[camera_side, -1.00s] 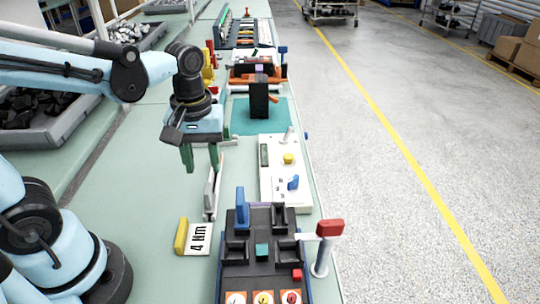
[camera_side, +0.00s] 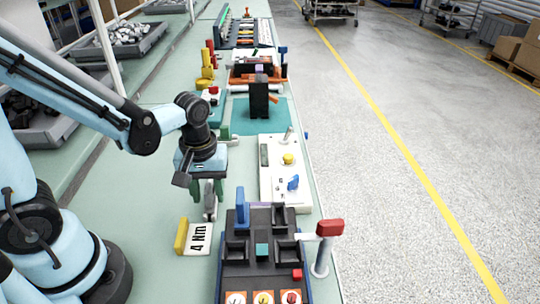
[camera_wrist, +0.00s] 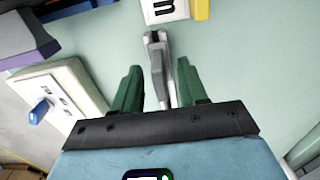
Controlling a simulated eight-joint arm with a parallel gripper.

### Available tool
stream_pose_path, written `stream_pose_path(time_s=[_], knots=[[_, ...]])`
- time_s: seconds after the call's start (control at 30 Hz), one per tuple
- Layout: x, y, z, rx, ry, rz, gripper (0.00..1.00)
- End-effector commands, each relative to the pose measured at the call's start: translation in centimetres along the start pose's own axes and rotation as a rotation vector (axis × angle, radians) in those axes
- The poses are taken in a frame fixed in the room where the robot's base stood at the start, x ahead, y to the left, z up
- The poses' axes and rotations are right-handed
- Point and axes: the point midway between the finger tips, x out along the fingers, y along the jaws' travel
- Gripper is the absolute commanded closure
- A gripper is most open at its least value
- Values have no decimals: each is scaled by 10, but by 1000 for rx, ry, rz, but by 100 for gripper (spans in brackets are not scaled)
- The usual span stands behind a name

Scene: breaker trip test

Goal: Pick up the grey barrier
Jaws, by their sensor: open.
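The grey barrier (camera_side: 211,204) is a thin grey piece standing on the green bench, behind the yellow and white "4 Nm" block. My gripper (camera_side: 208,189) is directly above and around it, pointing down. In the wrist view, the barrier (camera_wrist: 157,62) lies between the two green fingers of my gripper (camera_wrist: 158,84). The fingers are open, with gaps on both sides of the barrier. The arm and gripper hide its upper part in the side view.
A black tray with slots and a blue handle (camera_side: 240,207) stands at the front right. A white panel (camera_side: 279,184) with a yellow button lies to the right. The "4 Nm" block (camera_side: 198,238) is close in front. Free bench lies to the left.

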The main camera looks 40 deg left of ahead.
Motion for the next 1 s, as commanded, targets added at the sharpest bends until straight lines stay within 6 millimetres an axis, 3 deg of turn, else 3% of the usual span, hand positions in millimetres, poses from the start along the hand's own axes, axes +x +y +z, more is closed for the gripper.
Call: stream_pose_path(time_s=[0.4, 0.47, 0.7, 1.0], knots=[[9, 0, 0, 0, 0, 0, 57], [9, 0, 0, 0, 0, 0, 64], [9, 0, 0, 0, 0, 0, 100], [8, 0, 0, 0, 0, 0, 100]])
